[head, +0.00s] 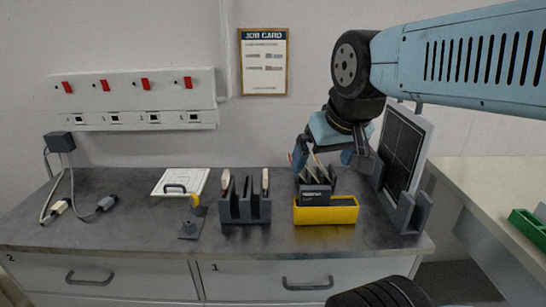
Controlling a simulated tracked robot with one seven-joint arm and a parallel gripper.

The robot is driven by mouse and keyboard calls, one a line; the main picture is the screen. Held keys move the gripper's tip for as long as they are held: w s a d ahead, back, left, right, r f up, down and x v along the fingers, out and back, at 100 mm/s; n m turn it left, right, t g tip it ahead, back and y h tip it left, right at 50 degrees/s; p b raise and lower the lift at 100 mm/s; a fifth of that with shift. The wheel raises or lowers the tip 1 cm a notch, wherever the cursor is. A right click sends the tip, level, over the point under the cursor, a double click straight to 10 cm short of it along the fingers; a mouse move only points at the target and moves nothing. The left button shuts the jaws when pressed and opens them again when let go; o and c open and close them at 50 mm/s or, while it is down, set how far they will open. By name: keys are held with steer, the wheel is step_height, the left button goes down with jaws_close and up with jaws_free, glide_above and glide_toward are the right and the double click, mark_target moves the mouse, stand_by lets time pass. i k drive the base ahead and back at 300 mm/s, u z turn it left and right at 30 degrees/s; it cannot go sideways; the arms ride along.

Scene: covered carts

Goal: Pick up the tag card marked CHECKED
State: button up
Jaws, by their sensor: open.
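A yellow tray (327,214) stands on the dark bench top, right of centre. Dark upright cards or dividers stand in it, and the front dark card (313,195) bears small pale lettering that I cannot read. I cannot make out the word CHECKED on anything in view. My gripper (324,160) is open and points down just above and behind the tray. Thin pale pieces stand up between its fingers, and I cannot tell whether the fingers touch them. My arm comes in from the upper right.
Left of the tray stands a grey slotted rack (245,208) with pale pieces. A dark panel (400,150) stands upright on the right. A white board (180,182) lies on the left, near a small yellow-topped stand (192,222). Cables with plugs lie far left.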

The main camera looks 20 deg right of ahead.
mark_target(308, 166)
steer(key=z, duration=1.3)
steer(key=k, duration=0.8)
steer(key=u, duration=0.7)
steer(key=i, duration=1)
steer(key=u, duration=0.1)
